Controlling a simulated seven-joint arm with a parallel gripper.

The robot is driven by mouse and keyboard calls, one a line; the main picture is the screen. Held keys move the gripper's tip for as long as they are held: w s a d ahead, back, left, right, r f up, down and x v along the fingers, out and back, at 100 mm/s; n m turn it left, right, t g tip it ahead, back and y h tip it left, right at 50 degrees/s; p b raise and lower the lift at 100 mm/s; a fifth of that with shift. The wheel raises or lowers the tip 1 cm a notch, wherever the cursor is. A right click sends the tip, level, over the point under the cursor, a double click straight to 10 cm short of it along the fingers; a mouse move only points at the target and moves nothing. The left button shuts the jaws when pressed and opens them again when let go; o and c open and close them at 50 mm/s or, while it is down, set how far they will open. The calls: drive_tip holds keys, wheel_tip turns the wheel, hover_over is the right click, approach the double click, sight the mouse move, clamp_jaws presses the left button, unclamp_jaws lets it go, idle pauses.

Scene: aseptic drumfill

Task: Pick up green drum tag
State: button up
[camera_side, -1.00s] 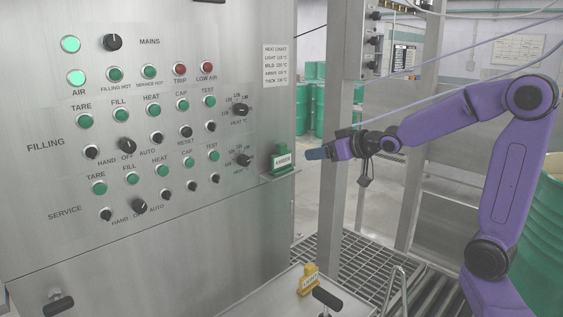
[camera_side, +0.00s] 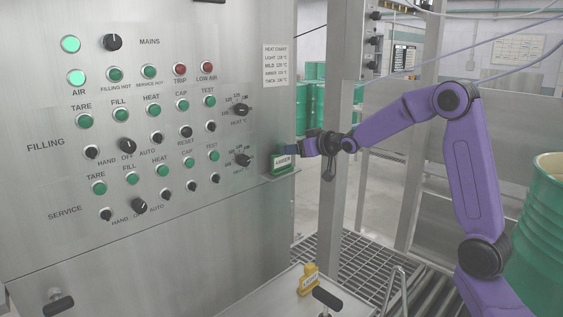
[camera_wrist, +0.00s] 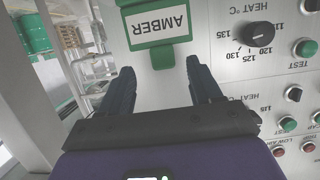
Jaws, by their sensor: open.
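The green drum tag (camera_side: 282,164), with a white label reading AMBER, stands on a small ledge at the right edge of the control panel. In the wrist view the tag (camera_wrist: 157,28) is upside down at the top centre, just beyond the fingertips. My gripper (camera_side: 297,148) is at the tag's upper right in the side view. In the wrist view my gripper (camera_wrist: 158,75) has its two dark fingers spread apart with nothing between them. The tag lies ahead of the gap between them. Whether a finger touches the tag cannot be told.
The control panel (camera_side: 150,250) with knobs and buttons fills the left. A yellow tag (camera_side: 308,280) stands on a lower metal surface beside a black-handled lever (camera_side: 327,298). A steel post (camera_side: 337,200) stands close to my arm. A large green drum (camera_side: 540,240) is at the right.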

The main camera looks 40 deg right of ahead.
sight(281, 158)
drive_tip(key=shift+a+r+x, duration=0.1)
drive_tip(key=shift+x, duration=1.4)
drive_tip(key=shift+a+r+x, duration=0.1)
drive_tip(key=shift+x, duration=1.35)
drive_tip(key=shift+w, duration=0.1)
drive_tip(key=c, duration=1.1)
